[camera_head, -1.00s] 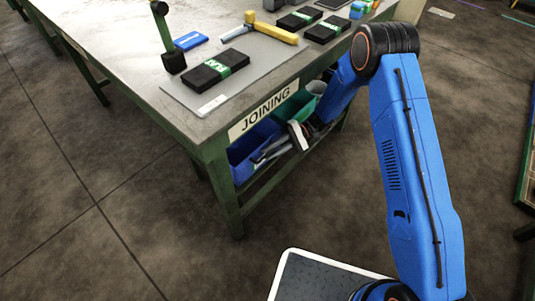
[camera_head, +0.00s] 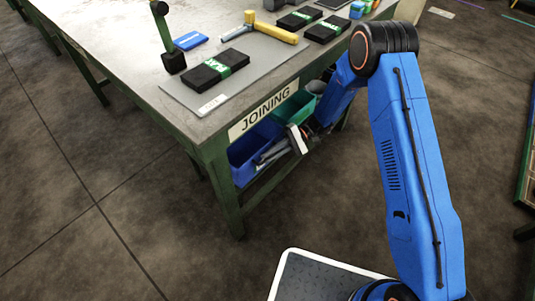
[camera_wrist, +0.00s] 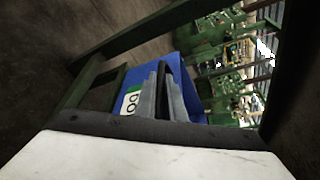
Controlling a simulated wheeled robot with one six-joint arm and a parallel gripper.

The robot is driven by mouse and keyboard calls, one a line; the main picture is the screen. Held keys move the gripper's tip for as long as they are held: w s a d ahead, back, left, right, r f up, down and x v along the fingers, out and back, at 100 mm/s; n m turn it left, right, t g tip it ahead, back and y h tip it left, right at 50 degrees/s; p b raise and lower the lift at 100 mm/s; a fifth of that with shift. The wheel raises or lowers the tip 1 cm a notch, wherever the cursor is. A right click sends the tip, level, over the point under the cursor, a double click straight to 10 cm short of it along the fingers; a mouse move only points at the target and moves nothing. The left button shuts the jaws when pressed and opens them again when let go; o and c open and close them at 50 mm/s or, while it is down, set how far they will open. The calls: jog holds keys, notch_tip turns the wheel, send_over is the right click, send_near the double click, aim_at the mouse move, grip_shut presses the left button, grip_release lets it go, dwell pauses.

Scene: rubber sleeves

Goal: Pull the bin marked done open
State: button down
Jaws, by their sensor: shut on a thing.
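The blue bin (camera_head: 240,158) sits under the front of the bench, below the JOINING sign. In the wrist view the bin (camera_wrist: 188,70) carries a white and green label (camera_wrist: 131,100). Only its first letters, "DO", show; my gripper hides the rest. My gripper (camera_head: 262,160) reaches in from the right at the bin's front. In the wrist view its two grey fingers (camera_wrist: 163,78) are shut on the bin's front edge, beside the label. The exact contact is partly hidden by the fingers.
A green bin (camera_head: 294,108) and a grey container (camera_head: 317,87) are to the right under the bench. The bench's green leg (camera_head: 224,190) stands just left of the blue bin, and a green rail (camera_head: 265,185) runs below it.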

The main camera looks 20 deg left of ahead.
jog(key=s+d, duration=0.4)
jog(key=d, duration=0.6)
jog(key=s+d, duration=0.4)
jog(key=d, duration=0.5)
jog(key=shift+d, duration=0.35)
jog(key=c, duration=2.1)
grip_release()
jog(key=v, duration=1.7)
jog(key=shift+w+d+r, duration=0.1)
jog(key=shift+d, duration=0.05)
